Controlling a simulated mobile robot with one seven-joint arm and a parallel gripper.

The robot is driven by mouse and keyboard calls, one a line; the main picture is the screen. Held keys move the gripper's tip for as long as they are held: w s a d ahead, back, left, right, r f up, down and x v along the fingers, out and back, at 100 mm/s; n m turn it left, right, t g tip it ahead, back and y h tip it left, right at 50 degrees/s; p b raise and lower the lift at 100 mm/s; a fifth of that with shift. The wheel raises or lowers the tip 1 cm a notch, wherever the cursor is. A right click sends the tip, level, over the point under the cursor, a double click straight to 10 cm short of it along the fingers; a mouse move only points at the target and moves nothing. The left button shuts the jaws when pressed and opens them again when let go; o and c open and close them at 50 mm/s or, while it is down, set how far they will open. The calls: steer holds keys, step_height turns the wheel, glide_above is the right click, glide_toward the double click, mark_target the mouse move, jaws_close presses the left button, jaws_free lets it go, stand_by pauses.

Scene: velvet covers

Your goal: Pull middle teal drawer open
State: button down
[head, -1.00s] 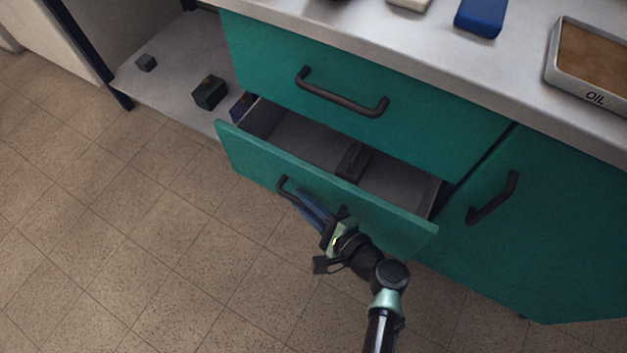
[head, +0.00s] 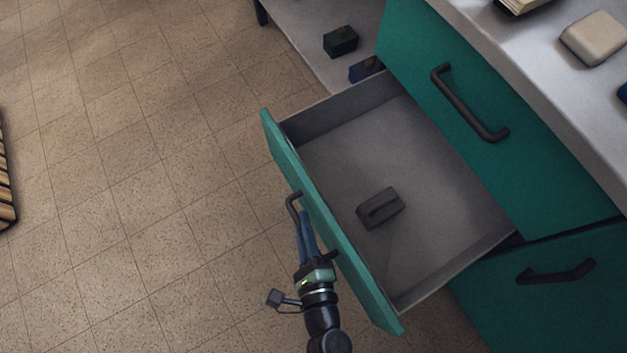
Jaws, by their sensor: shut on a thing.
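The middle teal drawer (head: 350,262) stands well out from the cabinet, and its grey inside shows. A dark block-like object with a raised grip (head: 380,208) lies on the drawer floor. My gripper (head: 303,218) is at the outer face of the drawer front, shut on its dark handle (head: 294,203). The blue fingers partly hide the handle.
Above is a closed teal drawer (head: 520,170) with a dark handle. A teal front (head: 560,300) with a handle is at lower right. Dark boxes (head: 341,41) sit on a low shelf (head: 300,30). A beige block (head: 595,38) lies on the counter. The tiled floor at left is mostly clear.

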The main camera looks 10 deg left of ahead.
steer(key=shift+s, duration=0.1)
steer(key=c, duration=0.8)
jaws_free()
steer(key=shift+c, duration=0.2)
steer(key=p+v, duration=0.3)
steer(key=v, duration=1)
steer(key=shift+a, duration=0.1)
